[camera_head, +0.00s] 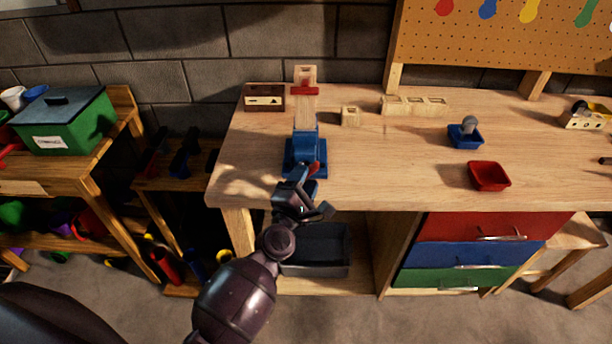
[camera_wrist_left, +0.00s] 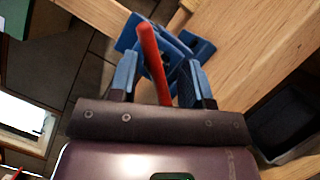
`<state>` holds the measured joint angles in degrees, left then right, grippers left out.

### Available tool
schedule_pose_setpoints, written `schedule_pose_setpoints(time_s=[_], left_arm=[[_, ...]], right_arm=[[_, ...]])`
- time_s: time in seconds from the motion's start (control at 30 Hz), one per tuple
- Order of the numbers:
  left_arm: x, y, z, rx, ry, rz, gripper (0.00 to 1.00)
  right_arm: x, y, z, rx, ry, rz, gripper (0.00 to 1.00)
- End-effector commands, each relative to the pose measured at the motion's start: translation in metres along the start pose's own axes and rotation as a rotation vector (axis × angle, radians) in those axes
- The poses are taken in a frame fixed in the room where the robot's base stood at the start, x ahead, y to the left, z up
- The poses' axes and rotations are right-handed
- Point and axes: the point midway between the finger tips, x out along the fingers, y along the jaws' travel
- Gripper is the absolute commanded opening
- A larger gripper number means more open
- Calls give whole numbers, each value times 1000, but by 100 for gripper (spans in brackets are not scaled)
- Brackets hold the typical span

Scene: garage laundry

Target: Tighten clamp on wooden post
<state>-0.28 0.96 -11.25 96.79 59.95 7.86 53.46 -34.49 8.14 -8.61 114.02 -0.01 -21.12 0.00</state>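A blue clamp (camera_head: 305,143) stands at the workbench's front left edge, with an upright wooden post (camera_head: 306,112) rising from it. A red piece (camera_head: 304,91) crosses the post near its top. The clamp's red handle (camera_head: 314,169) points toward the front edge; in the left wrist view the handle (camera_wrist_left: 152,58) runs between my finger pads, with the blue clamp (camera_wrist_left: 192,45) beyond. My left gripper (camera_head: 308,190) is open, its fingers (camera_wrist_left: 160,82) on either side of the handle with gaps visible. Contact cannot be told. My right gripper is not in view.
On the workbench (camera_head: 400,175) are several wooden blocks (camera_head: 414,105), a dark box (camera_head: 264,97), a blue tray (camera_head: 465,135) and a red tray (camera_head: 489,176). A grey bin (camera_head: 318,250) sits below, beside coloured drawers (camera_head: 480,255). A pegboard (camera_head: 500,40) stands behind. A green box (camera_head: 64,120) is on the left shelf.

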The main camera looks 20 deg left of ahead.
Motion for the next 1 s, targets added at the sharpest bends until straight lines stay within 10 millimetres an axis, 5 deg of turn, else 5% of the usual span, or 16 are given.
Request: schedule_pose_setpoints(time_s=[1.0], left_arm=[[-58,-10,1,-1,1,-4,40]], right_arm=[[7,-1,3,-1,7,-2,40]])
